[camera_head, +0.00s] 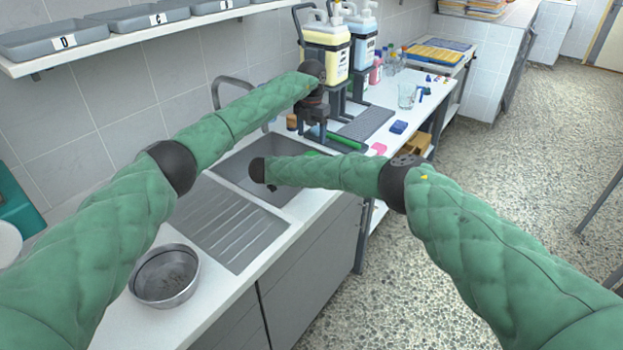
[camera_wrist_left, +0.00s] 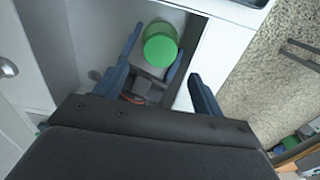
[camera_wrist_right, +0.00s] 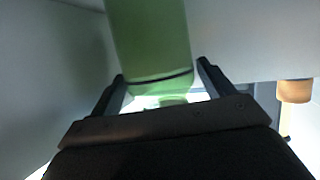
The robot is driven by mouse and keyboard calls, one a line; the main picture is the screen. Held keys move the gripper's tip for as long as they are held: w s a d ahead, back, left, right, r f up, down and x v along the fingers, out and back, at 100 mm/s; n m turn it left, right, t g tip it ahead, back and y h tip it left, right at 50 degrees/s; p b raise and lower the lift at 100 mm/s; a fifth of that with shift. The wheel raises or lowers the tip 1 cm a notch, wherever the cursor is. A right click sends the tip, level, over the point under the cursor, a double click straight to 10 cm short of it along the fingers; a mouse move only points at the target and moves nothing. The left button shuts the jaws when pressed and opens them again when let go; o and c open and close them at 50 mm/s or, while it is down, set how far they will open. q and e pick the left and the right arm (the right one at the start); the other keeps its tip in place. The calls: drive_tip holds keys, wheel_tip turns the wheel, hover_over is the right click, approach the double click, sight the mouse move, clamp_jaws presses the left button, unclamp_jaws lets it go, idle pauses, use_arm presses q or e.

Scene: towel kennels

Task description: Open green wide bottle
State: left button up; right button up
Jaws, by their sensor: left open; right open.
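In the head view the left gripper (camera_head: 313,122) is beyond the sink's far right corner. My right gripper (camera_wrist_right: 163,82) is open in the right wrist view. A large green cylindrical shape (camera_wrist_right: 150,42) stands in front of its fingers; contact is unclear. In the head view my right arm hides most of its gripper.
A grey sink (camera_head: 232,162) lies under my arms, with a metal bowl (camera_head: 166,276) near it. Yellow-white (camera_head: 325,50) and blue-white (camera_head: 362,45) canisters stand behind my left gripper. The floor at right is open.

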drive_tip(key=shift+w+d+f, duration=0.3)
drive_tip(key=shift+w+d, duration=0.1)
drive_tip(key=shift+d, duration=0.15)
drive_tip(key=shift+c, duration=0.2)
